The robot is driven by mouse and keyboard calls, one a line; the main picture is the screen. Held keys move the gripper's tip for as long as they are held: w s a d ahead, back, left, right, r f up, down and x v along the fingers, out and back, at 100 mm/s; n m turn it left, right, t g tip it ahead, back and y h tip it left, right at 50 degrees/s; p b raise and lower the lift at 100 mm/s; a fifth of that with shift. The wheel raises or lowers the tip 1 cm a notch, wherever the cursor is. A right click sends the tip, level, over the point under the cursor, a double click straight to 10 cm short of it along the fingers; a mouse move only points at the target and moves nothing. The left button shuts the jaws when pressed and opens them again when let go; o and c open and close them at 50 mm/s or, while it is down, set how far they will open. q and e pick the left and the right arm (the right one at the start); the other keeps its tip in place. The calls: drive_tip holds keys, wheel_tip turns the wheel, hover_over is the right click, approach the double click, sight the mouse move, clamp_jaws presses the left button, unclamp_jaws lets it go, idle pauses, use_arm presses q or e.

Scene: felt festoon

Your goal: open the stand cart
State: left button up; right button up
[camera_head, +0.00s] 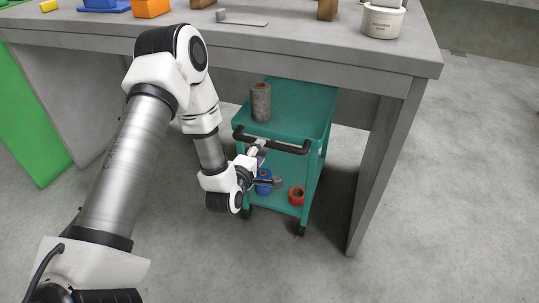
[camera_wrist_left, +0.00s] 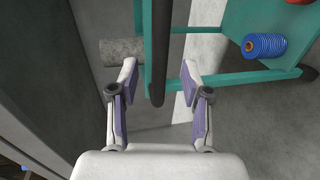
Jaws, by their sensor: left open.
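The stand cart (camera_head: 305,100) is a teal two-shelf trolley on casters, standing partly under the grey table. Its black handle (camera_head: 290,148) runs across the near side of the top shelf. In the left wrist view, the dark handle bar (camera_wrist_left: 158,85) lies between the two parted fingers of my left gripper (camera_wrist_left: 159,68), with a gap on each side. The gripper is open and holds nothing. My right gripper is not in view.
A grey roll (camera_head: 261,102) stands on the cart's top shelf. A blue spool (camera_wrist_left: 263,46) and a red spool (camera_head: 297,196) sit on the lower shelf. The table's right leg (camera_head: 385,165) stands beside the cart. The floor in front (camera_head: 300,270) is clear.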

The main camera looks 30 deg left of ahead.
sight(265, 146)
use_arm(q)
drive_tip(key=b+x, duration=0.1)
drive_tip(key=x, duration=0.5)
drive_tip(key=shift+f+b, duration=0.1)
drive_tip(key=shift+b, duration=0.2)
drive_tip(key=shift+w+a, duration=0.1)
drive_tip(key=shift+w, duration=0.1)
clamp_jaws()
drive_tip(key=shift+s, duration=0.1)
